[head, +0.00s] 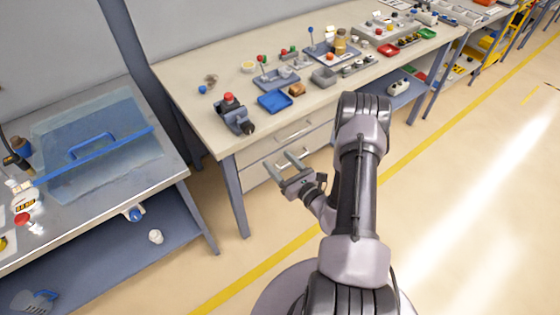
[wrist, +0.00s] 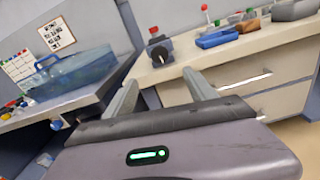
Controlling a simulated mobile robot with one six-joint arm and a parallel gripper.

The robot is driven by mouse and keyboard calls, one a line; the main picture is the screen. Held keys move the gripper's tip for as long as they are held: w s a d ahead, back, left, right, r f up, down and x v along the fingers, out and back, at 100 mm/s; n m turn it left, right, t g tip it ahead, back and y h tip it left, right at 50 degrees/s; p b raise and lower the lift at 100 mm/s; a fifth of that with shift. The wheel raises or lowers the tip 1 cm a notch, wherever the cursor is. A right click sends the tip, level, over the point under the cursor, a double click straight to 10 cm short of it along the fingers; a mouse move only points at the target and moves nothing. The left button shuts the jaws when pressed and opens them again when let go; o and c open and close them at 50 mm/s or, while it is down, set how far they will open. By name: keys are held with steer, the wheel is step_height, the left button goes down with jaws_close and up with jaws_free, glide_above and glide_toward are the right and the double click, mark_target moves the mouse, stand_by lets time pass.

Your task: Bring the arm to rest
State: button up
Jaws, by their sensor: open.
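My gripper (head: 284,166) is open and empty in the head view. It hangs in the air in front of the workbench (head: 186,95), near its drawers and below the top. In the wrist view my two gripper fingers (wrist: 160,88) stand apart with nothing between them. My arm is bent, with its elbow raised near the bench's front edge and its forearm reaching down to the left. No part of the gripper visibly touches the bench.
A blue tray (head: 275,102) and a red-topped device (head: 231,110) sit on the bench. A left bench carries a clear cover with a blue handle (head: 92,144). Open floor (head: 470,190) lies to the right, with a yellow line.

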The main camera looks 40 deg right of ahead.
stand_by(0.4)
steer(key=w+a+r+n+g+y+b, duration=0.1)
steer(key=w+a+r+n+g+y, duration=0.15)
steer(key=a+r+n+y, duration=0.75)
steer(key=s+a+r+n+g+y+b, duration=0.1)
steer(key=s+a+r+n+g+y, duration=0.15)
steer(key=a+r+n+g, duration=0.4)
steer(key=s+a+r+n+g+y+b, duration=0.1)
steer(key=s+a+r+n+g+y, duration=0.2)
steer(key=a, duration=0.6)
steer(key=s+a+n+g+h+b, duration=0.1)
steer(key=s+a+n+g+h, duration=0.2)
steer(key=s, duration=0.4)
steer(key=s+a+n+g+h, duration=0.2)
steer(key=s+n+h, duration=0.15)
steer(key=s, duration=0.25)
steer(key=s+d+r+n+t+h+b, duration=0.2)
steer(key=s+d+r+n+t+h, duration=0.1)
steer(key=s+d+n+t+h, duration=0.1)
steer(key=s+d+n+h, duration=0.1)
steer(key=d+n+h, duration=0.1)
steer(key=h, duration=0.1)
steer(key=shift+d+r+t+h, duration=0.3)
steer(key=shift+d+r+t, duration=0.05)
steer(key=shift+d+t, duration=0.05)
